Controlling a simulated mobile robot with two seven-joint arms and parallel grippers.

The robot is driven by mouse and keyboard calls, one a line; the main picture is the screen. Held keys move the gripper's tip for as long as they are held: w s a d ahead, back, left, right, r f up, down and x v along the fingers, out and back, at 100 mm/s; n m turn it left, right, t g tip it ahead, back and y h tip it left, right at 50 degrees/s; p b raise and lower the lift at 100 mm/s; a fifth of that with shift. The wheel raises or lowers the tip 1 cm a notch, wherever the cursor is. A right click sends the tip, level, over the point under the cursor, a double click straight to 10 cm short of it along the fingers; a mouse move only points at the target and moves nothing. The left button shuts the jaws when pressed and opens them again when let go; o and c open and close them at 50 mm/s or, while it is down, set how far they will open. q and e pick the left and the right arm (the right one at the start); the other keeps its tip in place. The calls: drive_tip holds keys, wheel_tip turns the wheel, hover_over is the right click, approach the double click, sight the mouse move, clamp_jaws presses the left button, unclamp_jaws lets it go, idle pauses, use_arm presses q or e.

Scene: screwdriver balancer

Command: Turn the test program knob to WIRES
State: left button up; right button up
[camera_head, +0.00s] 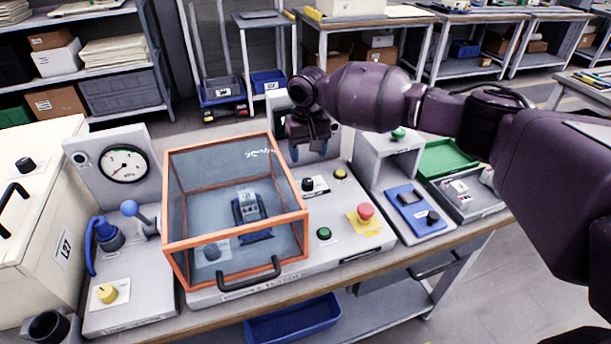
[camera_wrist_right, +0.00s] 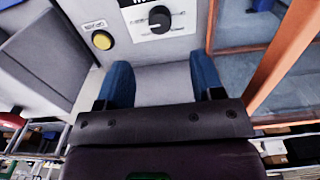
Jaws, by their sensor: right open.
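The test program knob (camera_head: 308,184) is a black rotary knob on a white label, on the grey panel to the right of the orange-framed clear box. The knob also shows at the top of the right wrist view (camera_wrist_right: 158,18), with a white pointer mark; its position words are too small to read. My right gripper (camera_head: 309,150) is above and behind the knob, apart from it. Its two blue fingers (camera_wrist_right: 163,72) are open with nothing between them, and the knob lies beyond the fingertips. My left gripper is in neither view.
The orange-framed box (camera_head: 234,200) stands close to the left of the knob. A yellow button (camera_head: 340,174), a green button (camera_head: 323,233) and a red emergency stop (camera_head: 365,212) share the panel. A blue tray (camera_head: 415,212) lies farther right.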

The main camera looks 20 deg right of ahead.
sight(308, 181)
wheel_tip(308, 181, down, 10)
drive_tip(key=shift+r+b, duration=0.15)
drive_tip(key=shift+b, duration=0.65)
drive_tip(key=c, duration=0.9)
